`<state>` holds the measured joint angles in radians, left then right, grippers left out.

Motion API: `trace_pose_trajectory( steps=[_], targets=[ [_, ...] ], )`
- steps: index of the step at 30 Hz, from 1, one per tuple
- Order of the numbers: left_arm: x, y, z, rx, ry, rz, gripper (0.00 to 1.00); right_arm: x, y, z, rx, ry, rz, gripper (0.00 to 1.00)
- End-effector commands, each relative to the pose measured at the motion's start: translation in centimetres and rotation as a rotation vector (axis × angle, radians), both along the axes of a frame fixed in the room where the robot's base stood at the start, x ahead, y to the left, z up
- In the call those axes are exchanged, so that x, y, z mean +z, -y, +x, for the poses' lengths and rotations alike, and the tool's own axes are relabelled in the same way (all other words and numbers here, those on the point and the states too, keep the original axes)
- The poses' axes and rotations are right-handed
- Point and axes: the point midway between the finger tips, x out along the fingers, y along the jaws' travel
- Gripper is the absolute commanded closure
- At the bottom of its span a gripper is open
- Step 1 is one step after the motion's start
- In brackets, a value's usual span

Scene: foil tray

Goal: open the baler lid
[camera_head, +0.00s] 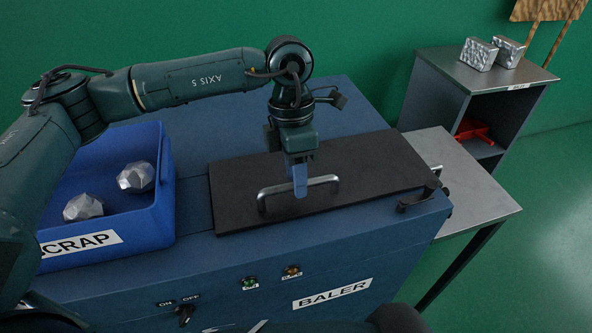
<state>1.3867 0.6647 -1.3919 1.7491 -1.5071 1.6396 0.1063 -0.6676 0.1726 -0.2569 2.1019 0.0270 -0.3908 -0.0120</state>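The black baler lid (370,165) lies flat and shut on top of the blue baler (235,255). A grey bar handle (325,180) stands up from the lid. My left gripper (300,185) points straight down at the middle of the handle. One blue finger shows in front of the bar and hides part of it. The other finger is hidden, so I cannot tell whether the gripper is open or shut on the handle. A dark latch-like part (418,197) sits at the lid's right front corner. My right gripper is not in view.
A blue scrap bin (150,215) with foil balls (136,177) stands left of the lid. A grey table (480,205) adjoins on the right. A shelf unit behind (430,85) carries two foil blocks (479,53). A switch (185,313) and indicators (250,283) are on the baler's front.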

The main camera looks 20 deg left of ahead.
Motion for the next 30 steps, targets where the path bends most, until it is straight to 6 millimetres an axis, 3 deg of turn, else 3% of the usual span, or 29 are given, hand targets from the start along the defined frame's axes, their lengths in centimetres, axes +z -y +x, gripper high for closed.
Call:
trace_pose_trajectory(
  steps=[5,18,30],
  targets=[
    [-0.01,-0.01,-0.01,0.000,0.000,0.000,0.64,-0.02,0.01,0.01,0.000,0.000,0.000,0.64],
    [0.03,0.00,0.00,0.000,0.000,0.000,1.00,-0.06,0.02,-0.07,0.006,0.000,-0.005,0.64],
    [0.07,0.00,0.02,0.000,-0.001,-0.001,1.00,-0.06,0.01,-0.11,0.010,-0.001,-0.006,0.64]
  ],
)
